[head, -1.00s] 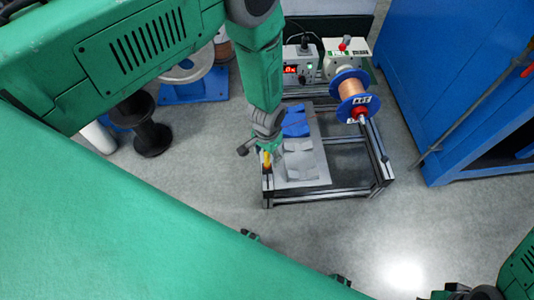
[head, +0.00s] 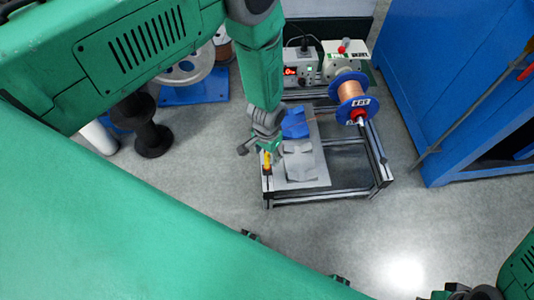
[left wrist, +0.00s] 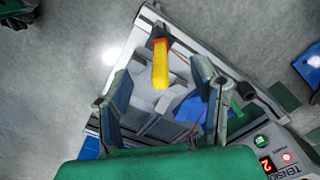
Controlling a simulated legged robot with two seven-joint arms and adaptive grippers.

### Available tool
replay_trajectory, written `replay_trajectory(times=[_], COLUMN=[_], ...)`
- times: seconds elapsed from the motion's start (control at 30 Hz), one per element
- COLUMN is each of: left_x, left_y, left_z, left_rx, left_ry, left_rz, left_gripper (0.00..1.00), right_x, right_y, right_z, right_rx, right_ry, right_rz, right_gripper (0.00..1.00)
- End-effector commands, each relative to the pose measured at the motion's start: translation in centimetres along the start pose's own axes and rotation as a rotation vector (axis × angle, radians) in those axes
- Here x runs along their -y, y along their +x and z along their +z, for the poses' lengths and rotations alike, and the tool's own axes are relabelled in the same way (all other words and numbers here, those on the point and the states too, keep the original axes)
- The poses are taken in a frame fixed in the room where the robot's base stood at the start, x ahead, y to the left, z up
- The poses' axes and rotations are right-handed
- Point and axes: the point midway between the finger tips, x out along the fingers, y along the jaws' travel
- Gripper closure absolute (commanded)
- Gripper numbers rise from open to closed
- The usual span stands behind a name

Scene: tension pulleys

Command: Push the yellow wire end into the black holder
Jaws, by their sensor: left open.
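The yellow wire end (left wrist: 160,68) is a short yellow piece at the black holder (left wrist: 158,36), which sits at the edge of the grey plate. In the left wrist view its near end points between my fingers; I cannot tell how deep its far end sits in the holder. It shows small in the head view (head: 267,158), at the front left corner of the bench. My left gripper (head: 262,146) is over it, fingers apart on either side, with gaps visible in the left wrist view. Dark parts of my right gripper (head: 465,292) show at the bottom edge, partly cut off.
The metal frame bench (head: 335,195) carries the grey plate, a blue block (head: 295,124) and a copper wire spool (head: 351,93). A box with a red display (head: 298,68) stands behind. A blue cabinet (head: 440,90) is at right, a black spool (head: 148,135) at left. Front floor is clear.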

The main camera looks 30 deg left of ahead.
Motion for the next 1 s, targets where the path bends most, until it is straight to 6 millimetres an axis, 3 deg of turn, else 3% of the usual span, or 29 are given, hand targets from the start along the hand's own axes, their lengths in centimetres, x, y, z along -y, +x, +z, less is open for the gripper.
replay_trajectory(times=[1.0], left_x=[0.0], left_y=[-5.3], left_z=[0.0], left_rx=[0.000], left_ry=[-0.001], left_rz=[0.000], left_gripper=[0.48], right_x=[0.0], right_y=[-4.4], right_z=[-0.2], right_rx=[0.000], right_ry=[0.000], right_rz=[0.000], right_gripper=[1.00])
